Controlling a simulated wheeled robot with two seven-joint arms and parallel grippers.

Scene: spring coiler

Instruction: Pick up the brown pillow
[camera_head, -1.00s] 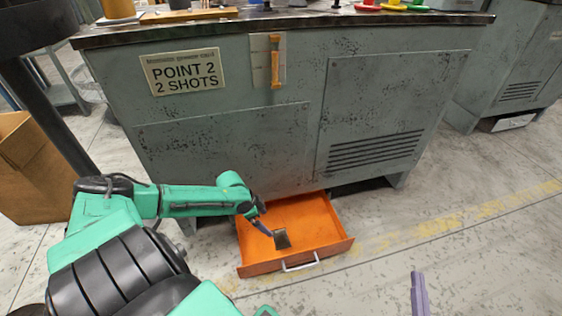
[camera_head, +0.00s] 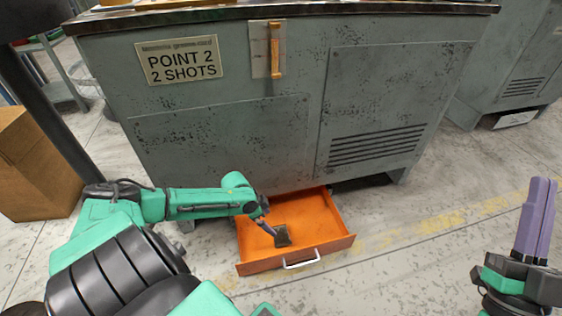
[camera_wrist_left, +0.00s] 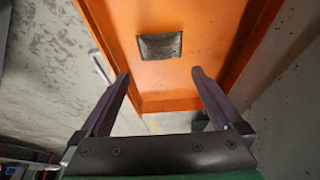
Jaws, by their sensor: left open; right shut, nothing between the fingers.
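The brown pillow (camera_head: 282,236) is a small, dark, square pad lying in the open orange drawer (camera_head: 317,222). It also shows in the left wrist view (camera_wrist_left: 160,45), above the gap between my fingertips in the picture. My left gripper (camera_head: 268,229) reaches into the drawer from the left, close beside the pillow. In the left wrist view its two purple fingers (camera_wrist_left: 160,74) are apart with nothing between them. My right gripper (camera_head: 541,181) is at the right of the head view, well away from the drawer, with its purple fingers together and empty.
The drawer sticks out below a worn grey-green cabinet (camera_head: 225,135), with a pale handle (camera_head: 301,261) at its front. The drawer walls stand close around my left gripper. A cardboard box (camera_head: 35,165) stands at the left. The floor right of the drawer is clear.

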